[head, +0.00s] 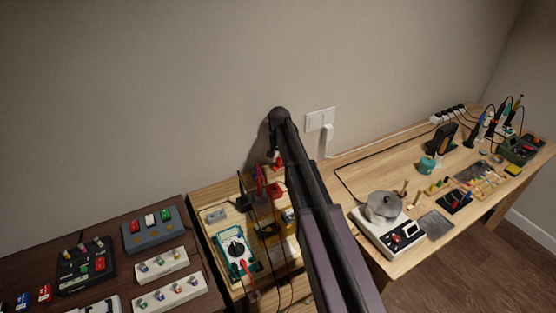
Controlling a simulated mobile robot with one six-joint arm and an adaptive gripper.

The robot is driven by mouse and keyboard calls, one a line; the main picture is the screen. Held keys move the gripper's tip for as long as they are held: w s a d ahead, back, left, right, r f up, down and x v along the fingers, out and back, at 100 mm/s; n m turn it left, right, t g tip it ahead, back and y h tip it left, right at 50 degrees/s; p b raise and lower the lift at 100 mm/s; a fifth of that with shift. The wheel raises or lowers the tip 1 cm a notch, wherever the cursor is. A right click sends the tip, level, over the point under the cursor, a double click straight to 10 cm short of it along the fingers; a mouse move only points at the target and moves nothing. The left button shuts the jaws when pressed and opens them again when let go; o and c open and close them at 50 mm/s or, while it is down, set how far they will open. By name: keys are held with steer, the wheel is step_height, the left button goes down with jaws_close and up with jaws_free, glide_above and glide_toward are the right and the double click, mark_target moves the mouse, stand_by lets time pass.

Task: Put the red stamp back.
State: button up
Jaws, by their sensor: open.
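My arm rises from the bottom of the head view and bends down near the wall. My gripper (275,160) hangs at its end above the middle bench, small and partly hidden by the arm; it is open. Just below it are small red things (278,189) beside dark ones, too small to name. A red block (44,293) stands beside a blue block (23,301) at the lower left edge. I cannot tell for sure which red thing is the red stamp.
A teal multimeter (236,250) with leads lies on the middle bench. Grey and dark boxes with coloured buttons (152,229) and white racks (170,293) fill the dark left table. A white scale (392,237) with a metal pot stands on the right bench, with several tools beyond.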

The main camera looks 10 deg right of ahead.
mark_target(279, 158)
step_height(279, 158, up, 12)
steer(key=p, duration=1.2)
steer(key=shift+r, duration=0.1)
stand_by(0.6)
steer(key=s+n, duration=0.5)
steer(key=s, duration=2.4)
steer(key=shift+s+a, duration=0.15)
steer(key=shift+a, duration=0.05)
